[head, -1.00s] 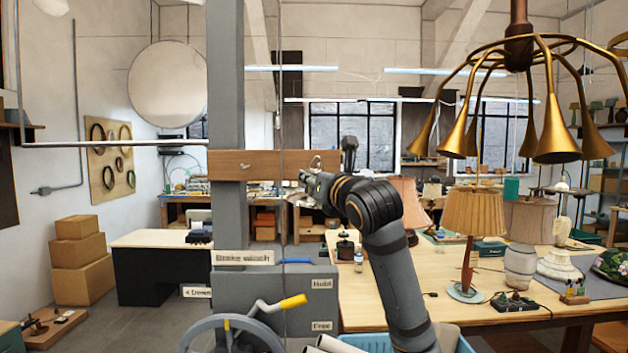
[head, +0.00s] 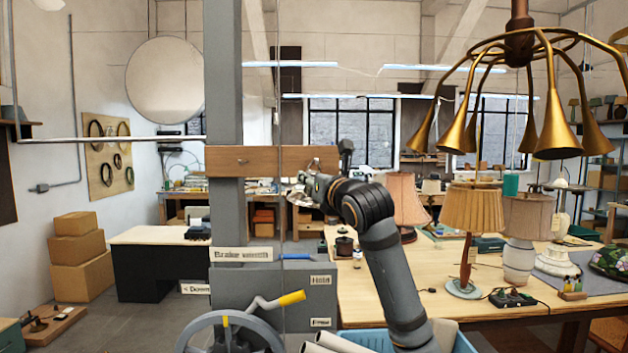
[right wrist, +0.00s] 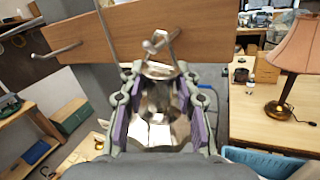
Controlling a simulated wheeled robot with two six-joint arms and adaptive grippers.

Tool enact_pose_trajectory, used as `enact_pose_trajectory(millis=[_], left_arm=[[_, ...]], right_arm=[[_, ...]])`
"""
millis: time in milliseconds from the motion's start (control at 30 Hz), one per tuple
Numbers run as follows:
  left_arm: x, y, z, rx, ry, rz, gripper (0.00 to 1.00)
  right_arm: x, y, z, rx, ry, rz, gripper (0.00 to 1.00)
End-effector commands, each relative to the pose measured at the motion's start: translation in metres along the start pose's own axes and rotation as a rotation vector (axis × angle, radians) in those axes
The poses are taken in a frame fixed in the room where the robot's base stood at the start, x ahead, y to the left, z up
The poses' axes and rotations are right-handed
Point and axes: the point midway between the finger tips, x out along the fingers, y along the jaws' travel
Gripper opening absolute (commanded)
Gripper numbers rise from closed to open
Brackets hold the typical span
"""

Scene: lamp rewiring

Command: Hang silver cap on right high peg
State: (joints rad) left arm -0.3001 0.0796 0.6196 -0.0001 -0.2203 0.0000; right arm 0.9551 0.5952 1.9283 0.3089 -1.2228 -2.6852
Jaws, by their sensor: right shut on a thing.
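The silver cap (right wrist: 158,118) is a shiny faceted piece between the purple-lined fingers of my right gripper (right wrist: 160,100), which is shut on it. Its narrow top points up at the wooden peg board (right wrist: 105,38). I cannot tell whether the loop is around the peg. In the head view my right gripper (head: 304,193) is just below the right end of the board (head: 268,160); the cap is hardly distinguishable there. My left gripper is out of view.
A left peg (right wrist: 62,50) is on the same board. A grey post (head: 224,90) carries the board, with a thin cable (head: 281,110) hanging in front. A brake winch (head: 265,300) stands below. A brass chandelier (head: 520,80) hangs at right, above a lamp-covered workbench (head: 400,285).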

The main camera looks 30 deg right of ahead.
Motion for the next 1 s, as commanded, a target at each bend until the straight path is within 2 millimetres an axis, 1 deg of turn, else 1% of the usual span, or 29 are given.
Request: enact_pose_trajectory(millis=[233,267,400,433,667,767,867,1000], left_arm=[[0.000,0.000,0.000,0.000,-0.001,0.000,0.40],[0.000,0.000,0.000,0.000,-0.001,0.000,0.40],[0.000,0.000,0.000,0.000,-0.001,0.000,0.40],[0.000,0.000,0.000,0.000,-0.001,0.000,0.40],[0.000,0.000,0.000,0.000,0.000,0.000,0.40],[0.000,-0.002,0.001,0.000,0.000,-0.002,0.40],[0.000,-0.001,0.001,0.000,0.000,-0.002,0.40],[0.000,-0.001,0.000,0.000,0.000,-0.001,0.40]], right_arm=[[0.000,0.001,-0.001,0.001,0.002,0.002,0.00],[0.000,0.001,-0.001,0.001,0.002,0.002,0.35],[0.000,0.001,-0.001,0.000,0.001,0.002,0.55],[0.000,0.001,0.000,0.000,0.001,0.002,0.58],[0.000,0.000,-0.001,0.000,0.001,0.001,0.58],[-0.004,0.000,0.000,-0.001,0.000,0.000,0.58],[-0.019,0.000,0.000,-0.005,-0.001,0.000,0.58],[-0.047,0.000,0.000,-0.008,-0.002,-0.002,0.58]])
